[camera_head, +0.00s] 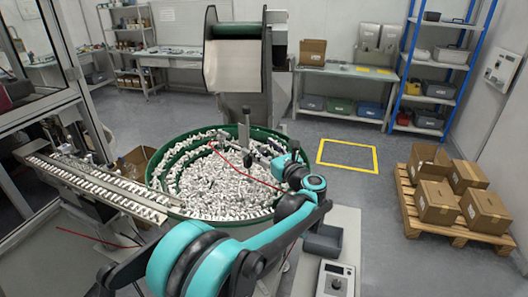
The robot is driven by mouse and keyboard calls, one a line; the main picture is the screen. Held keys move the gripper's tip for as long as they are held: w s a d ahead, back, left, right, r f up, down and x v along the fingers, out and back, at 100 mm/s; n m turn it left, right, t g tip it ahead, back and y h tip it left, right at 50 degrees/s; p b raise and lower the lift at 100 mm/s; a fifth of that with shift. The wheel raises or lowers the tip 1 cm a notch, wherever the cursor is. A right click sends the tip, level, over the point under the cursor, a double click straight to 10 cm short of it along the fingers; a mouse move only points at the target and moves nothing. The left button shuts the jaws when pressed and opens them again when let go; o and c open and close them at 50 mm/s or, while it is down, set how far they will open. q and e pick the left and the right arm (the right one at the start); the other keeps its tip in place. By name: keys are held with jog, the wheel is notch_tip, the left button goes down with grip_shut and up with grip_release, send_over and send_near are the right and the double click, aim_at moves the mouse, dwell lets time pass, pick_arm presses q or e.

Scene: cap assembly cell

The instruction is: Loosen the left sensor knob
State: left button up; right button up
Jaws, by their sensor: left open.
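A dark upright post (244,131) with clamp parts stands over the back of the green bowl feeder (160,180). A thin red cable (250,178) runs near it across the bowl. The left sensor knob is too small to tell apart from these fittings. My left arm, teal and black, reaches over the bowl's front right rim. My left gripper (262,153) is open beside the post, over the bowl's right back part. Its fingers are small, and I cannot tell whether they touch anything. My right gripper is out of view.
White caps fill the bowl. A metal track (105,186) with caps leads off left. A hopper (233,62) stands behind. A control box (336,280) sits at front right. Cardboard boxes (437,202) stand on a pallet at right. The yellow-marked floor square is clear.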

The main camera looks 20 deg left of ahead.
aim_at(264, 150)
pick_arm(q)
notch_tip(264, 150, up, 8)
jog(key=shift+r, duration=0.25)
